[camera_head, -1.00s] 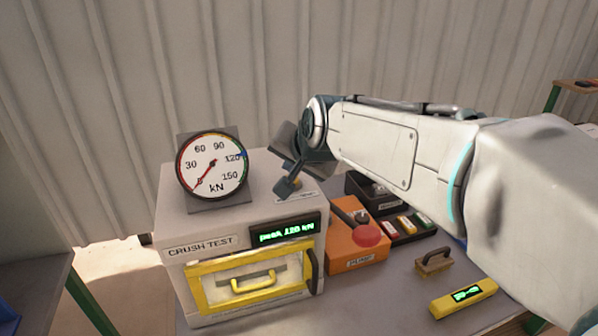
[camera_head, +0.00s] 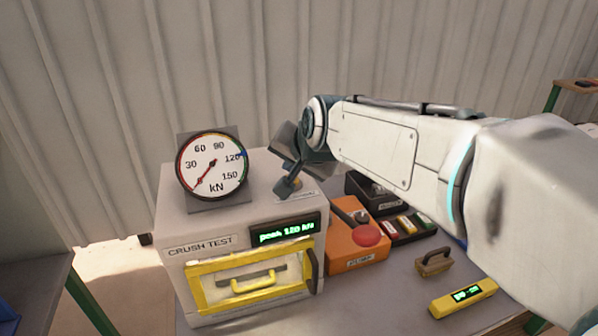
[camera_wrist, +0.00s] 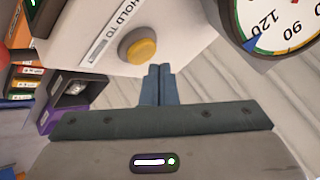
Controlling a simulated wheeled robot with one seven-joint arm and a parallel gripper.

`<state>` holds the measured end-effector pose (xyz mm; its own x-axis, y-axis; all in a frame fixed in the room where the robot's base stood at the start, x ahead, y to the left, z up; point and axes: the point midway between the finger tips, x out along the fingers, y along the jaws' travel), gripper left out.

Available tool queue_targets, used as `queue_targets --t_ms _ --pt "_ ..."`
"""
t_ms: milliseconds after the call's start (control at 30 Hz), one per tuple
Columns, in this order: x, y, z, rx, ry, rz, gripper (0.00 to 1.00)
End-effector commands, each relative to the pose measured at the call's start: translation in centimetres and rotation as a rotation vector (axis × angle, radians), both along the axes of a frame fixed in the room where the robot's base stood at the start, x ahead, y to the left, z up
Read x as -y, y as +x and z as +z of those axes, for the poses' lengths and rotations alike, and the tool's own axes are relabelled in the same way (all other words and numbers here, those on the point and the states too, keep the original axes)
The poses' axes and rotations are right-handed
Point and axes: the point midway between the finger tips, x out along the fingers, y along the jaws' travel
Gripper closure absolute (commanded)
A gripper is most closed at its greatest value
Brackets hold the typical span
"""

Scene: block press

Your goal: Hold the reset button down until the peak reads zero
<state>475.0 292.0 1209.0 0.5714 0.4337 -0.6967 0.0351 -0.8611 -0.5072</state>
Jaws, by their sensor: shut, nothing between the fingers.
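The crush test machine (camera_head: 180,275) stands on the table with a green display (camera_head: 286,232) that seems to read peak 120 kN. Its yellow round reset button (camera_wrist: 137,46) sits on the pale top beside a label starting "HOLD TO"; in the head view the button (camera_head: 297,183) is partly hidden behind my gripper. My gripper (camera_wrist: 158,72) is shut and empty, its tips a little apart from the button in the wrist view. In the head view my gripper (camera_head: 287,188) is over the machine's top. I cannot tell its exact height.
A round kN gauge (camera_head: 213,165) stands on the machine, its red needle low and a blue marker near 120. An orange box with a red button (camera_head: 366,234) stands to the right. A wooden-handled block (camera_head: 434,262) and a yellow level-like device (camera_head: 463,298) lie farther right.

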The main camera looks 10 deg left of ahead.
Motion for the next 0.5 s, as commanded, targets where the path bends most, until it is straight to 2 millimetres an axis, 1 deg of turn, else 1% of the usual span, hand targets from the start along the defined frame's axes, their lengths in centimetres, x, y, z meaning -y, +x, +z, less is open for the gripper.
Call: queue_targets --t_ms 200,500 --pt "0.0 -0.01 -0.84 0.0 0.0 0.0 1.0" --pt "0.02 0.01 -0.77 0.0 0.0 0.0 1.0"
